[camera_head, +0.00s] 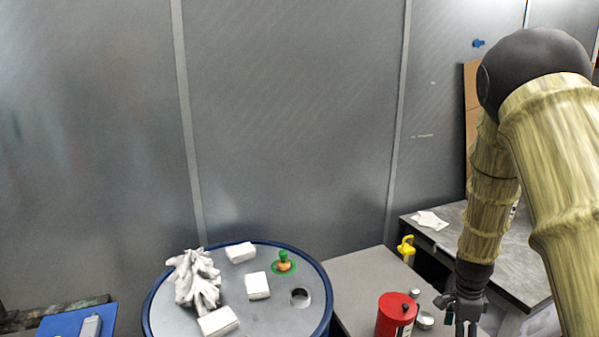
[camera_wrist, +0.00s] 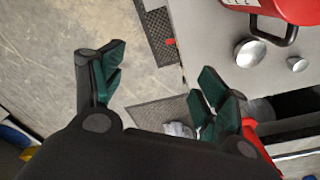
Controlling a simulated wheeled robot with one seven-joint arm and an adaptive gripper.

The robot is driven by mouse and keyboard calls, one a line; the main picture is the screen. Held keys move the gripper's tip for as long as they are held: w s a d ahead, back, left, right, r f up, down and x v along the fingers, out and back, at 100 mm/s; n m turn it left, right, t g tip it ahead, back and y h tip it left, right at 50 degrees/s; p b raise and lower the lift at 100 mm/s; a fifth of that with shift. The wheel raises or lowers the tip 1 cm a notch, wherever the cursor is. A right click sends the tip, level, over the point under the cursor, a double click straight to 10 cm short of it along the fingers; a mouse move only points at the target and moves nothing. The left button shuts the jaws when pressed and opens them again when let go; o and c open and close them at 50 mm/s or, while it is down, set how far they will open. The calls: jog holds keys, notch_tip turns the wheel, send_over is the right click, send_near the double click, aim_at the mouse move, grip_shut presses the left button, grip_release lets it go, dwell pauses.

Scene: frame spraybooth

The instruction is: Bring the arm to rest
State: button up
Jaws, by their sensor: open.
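My arm comes in at the right of the head view and bends down at a dark elbow. My gripper (camera_head: 466,312) hangs at its end, pointing down, right of the red canister (camera_head: 397,315). In the wrist view my gripper (camera_wrist: 158,88) has its two green-padded fingers wide apart, with nothing between them. Below the gap lies the grey floor (camera_wrist: 60,45). The fingertips in the head view are cut off by the lower edge.
A grey table (camera_head: 350,285) bears the red canister, a yellow object (camera_head: 405,250) and small metal lids. A grey bench (camera_head: 520,265) stands behind my gripper.

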jog(key=s+a+f+n+b, duration=0.2)
jog(key=s+a+f+n, duration=0.25)
jog(key=s+f, duration=0.55)
jog(key=s+a+f+n+b, duration=0.3)
jog(key=s+f+n, duration=0.35)
jog(key=f, duration=0.75)
jog(key=s+a+f+n+b, duration=0.1)
jog(key=s+a+f+n, duration=0.3)
jog(key=s, duration=0.5)
jog(key=s+a+f+n+b, duration=0.2)
jog(key=s+a+f+n, duration=0.2)
jog(key=s, duration=0.6)
jog(key=a+f, duration=0.2)
jog(key=shift+a+n+y, duration=0.3)
jog(key=shift+a+n, duration=0.05)
jog(key=shift+n, duration=0.05)
